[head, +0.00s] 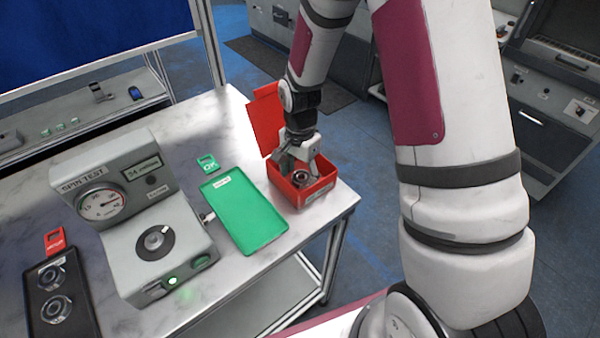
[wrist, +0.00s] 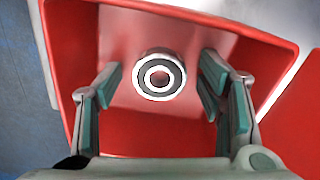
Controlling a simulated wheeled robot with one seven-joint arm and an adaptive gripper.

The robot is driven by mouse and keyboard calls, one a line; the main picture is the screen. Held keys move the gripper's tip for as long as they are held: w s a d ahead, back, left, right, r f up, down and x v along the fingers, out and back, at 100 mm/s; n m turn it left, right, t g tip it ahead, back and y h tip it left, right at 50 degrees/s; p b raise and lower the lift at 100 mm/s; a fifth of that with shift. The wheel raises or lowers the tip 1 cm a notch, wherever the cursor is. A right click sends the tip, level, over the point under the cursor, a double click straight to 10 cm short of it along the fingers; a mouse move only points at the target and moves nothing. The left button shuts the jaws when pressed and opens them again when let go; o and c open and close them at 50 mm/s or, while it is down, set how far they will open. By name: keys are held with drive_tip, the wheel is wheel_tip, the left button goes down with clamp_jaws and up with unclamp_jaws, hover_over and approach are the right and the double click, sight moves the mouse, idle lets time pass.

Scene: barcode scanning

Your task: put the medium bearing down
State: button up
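The medium bearing (wrist: 159,76) is a steel ring with a dark band. In the wrist view it lies on the floor of the red box (wrist: 75,25), between my two fingers and touching neither. In the head view the bearing (head: 301,178) shows inside the red box (head: 318,190), partly under my gripper (head: 298,170). My gripper (wrist: 160,95) is open, with its padded fingers spread apart, and points down into the box. The box's lid stands open at the back.
A green tray (head: 245,215) lies left of the box, with a green tag (head: 208,162) behind it. The spin test machine (head: 155,230) stands further left. A dark tray (head: 60,325) at the far left holds bearings. The box sits near the table's right edge.

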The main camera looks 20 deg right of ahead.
wheel_tip(320, 180, up, 13)
drive_tip(key=s+r+n+t, duration=0.5)
drive_tip(key=s+r+n, duration=0.7)
drive_tip(key=s+r, duration=0.5)
drive_tip(key=s, duration=0.3)
drive_tip(key=shift+s+d+b, duration=0.3)
drive_tip(key=shift+s+b, duration=0.05)
drive_tip(key=shift+s, duration=0.05)
idle(0.7)
